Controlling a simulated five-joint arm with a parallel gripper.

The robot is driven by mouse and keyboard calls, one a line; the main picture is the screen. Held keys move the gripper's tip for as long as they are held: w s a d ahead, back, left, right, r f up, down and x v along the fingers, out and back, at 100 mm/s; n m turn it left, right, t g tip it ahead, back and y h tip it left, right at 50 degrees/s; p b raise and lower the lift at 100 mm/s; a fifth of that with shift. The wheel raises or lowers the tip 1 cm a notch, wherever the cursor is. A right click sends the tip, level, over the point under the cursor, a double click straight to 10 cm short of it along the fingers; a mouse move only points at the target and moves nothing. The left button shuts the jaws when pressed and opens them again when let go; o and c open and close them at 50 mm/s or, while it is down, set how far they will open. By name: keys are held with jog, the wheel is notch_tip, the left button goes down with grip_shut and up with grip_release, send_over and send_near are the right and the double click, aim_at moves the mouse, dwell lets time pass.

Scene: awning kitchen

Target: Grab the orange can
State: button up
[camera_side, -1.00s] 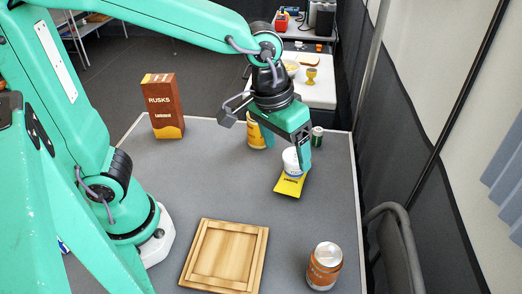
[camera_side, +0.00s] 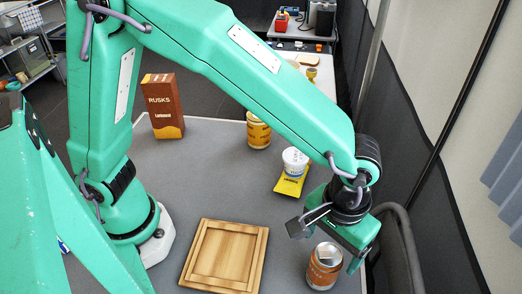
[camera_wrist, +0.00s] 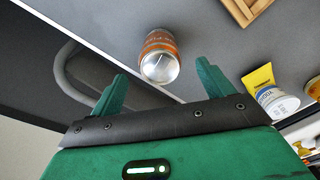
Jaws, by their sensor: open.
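The orange can (camera_side: 323,270) stands upright near the front right edge of the grey table, with a silver top. In the wrist view the can (camera_wrist: 159,55) lies ahead of and between the two green fingers, apart from both. My gripper (camera_wrist: 160,88) is open and empty. In the side view my gripper (camera_side: 342,256) hangs just above and behind the can, and its near parts overlap the can's top edge.
A wooden tray (camera_side: 187,278) lies left of the can. A yellow packet (camera_side: 290,187) and a white cup (camera_side: 295,163) are behind it. A yellow can (camera_side: 258,133) and a rusks box (camera_side: 163,105) stand farther back. A chair (camera_side: 408,250) is at the table's right edge.

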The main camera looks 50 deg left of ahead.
jog(key=shift+f, duration=1.3)
jog(key=shift+f, duration=2.6)
jog(key=shift+w, duration=0.1)
jog(key=c, duration=1.3)
jog(key=shift+r, duration=0.2)
notch_tip(320, 180, up, 10)
jog(key=shift+f, duration=0.15)
